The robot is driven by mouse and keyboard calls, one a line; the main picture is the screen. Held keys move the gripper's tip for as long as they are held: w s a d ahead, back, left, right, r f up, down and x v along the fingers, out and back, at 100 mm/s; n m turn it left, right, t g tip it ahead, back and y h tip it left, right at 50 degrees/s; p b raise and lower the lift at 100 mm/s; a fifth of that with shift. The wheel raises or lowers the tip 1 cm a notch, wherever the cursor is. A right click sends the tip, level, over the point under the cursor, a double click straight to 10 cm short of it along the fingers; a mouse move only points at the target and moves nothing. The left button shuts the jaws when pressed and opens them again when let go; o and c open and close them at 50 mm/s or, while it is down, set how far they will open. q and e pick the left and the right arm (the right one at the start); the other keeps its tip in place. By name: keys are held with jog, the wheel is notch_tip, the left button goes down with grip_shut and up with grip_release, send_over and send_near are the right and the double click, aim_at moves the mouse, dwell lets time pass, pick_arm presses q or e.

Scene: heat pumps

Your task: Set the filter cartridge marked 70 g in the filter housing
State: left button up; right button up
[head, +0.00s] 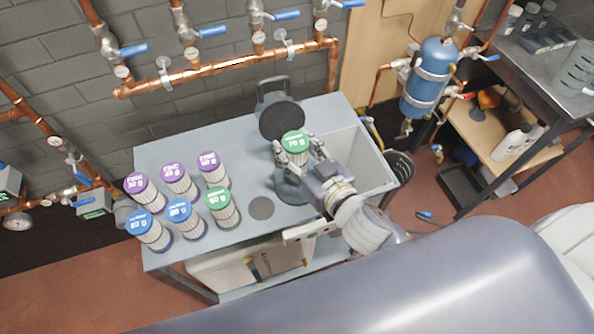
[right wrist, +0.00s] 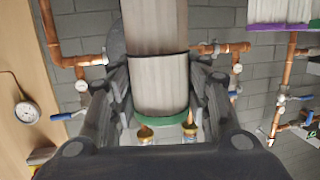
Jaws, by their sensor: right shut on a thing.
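My right gripper (head: 294,152) is shut on a green-capped filter cartridge (head: 295,140). The cartridge is upright, its cap facing up; the marking on the cap is too small to read surely. In the right wrist view the pale pleated cartridge body (right wrist: 160,85) sits between the fingers (right wrist: 160,110), the green rim close to the palm. The filter housing (head: 290,190) seems to be the grey round vessel below the gripper, partly hidden by it. A dark round lid (head: 281,121) stands open behind. I cannot tell whether the cartridge is inside the housing. My left gripper is out of view.
Several other cartridges stand at the table's left: purple caps (head: 170,170) behind, blue caps (head: 179,210) and a green cap (head: 217,199) in front. A flat dark disc (head: 261,208) lies on the table (head: 240,142). A sink-like basin (head: 358,150) is at right. Copper pipes (head: 230,65) run behind.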

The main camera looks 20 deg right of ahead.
aim_at(297, 164)
jog(key=f, duration=0.2)
jog(key=shift+w+d+f, duration=0.2)
jog(key=shift+d+f, duration=0.05)
jog(key=shift+f, duration=0.15)
notch_tip(297, 164, down, 3)
jog(key=shift+s+a+f+b, duration=0.1)
jog(key=shift+b, duration=0.35)
jog(key=shift+f, duration=0.4)
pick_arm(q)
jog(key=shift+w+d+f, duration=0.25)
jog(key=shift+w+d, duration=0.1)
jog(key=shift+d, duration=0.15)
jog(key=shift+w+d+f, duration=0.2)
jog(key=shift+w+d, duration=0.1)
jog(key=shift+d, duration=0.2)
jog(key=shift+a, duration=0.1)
pick_arm(e)
jog(key=shift+f, duration=0.2)
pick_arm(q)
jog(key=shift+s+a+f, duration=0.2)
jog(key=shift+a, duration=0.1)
pick_arm(e)
jog(key=o, duration=1.2)
jog(key=shift+c, duration=0.2)
